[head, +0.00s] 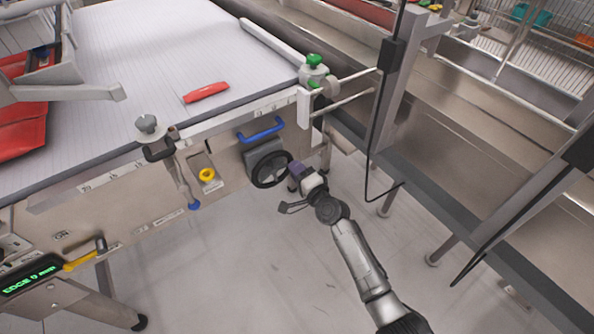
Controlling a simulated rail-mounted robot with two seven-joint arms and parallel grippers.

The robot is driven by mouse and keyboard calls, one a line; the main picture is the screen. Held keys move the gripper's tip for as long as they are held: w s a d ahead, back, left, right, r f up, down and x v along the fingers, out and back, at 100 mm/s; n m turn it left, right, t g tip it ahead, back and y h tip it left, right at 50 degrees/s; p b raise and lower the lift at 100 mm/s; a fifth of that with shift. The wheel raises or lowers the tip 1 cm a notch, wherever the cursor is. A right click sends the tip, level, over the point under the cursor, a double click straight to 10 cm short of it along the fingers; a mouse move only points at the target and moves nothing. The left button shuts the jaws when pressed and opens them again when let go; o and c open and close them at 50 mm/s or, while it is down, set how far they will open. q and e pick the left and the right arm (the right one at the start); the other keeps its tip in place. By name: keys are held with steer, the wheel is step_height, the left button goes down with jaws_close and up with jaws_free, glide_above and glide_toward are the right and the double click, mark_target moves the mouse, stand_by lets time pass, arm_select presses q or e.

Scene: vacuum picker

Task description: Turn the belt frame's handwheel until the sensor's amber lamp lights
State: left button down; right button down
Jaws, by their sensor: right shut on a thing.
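The handwheel (257,179) is a black ring on a grey block on the side of the belt frame (228,160), below a blue handle. My right gripper (293,170) reaches it from the lower right and is shut on the right part of its rim; the fingertips are partly hidden. A grey-topped device (147,126), possibly the sensor, is clamped at the belt's near edge. I cannot make out a lit amber lamp on it. My left gripper is not in view.
A red packet (206,92) lies on the white belt (130,60). A green-knobbed fitting (314,66) stands at the belt's corner. A blue handle (260,130) and yellow knob (207,174) sit near the wheel. A steel trough (440,150) bounds the right; the floor below is clear.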

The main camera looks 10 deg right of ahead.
steer(key=c, duration=1)
jaws_free()
steer(key=shift+s+d, duration=0.1)
steer(key=shift+s, duration=0.1)
steer(key=shift+p+v, duration=2.55)
steer(key=shift+v, duration=4.2)
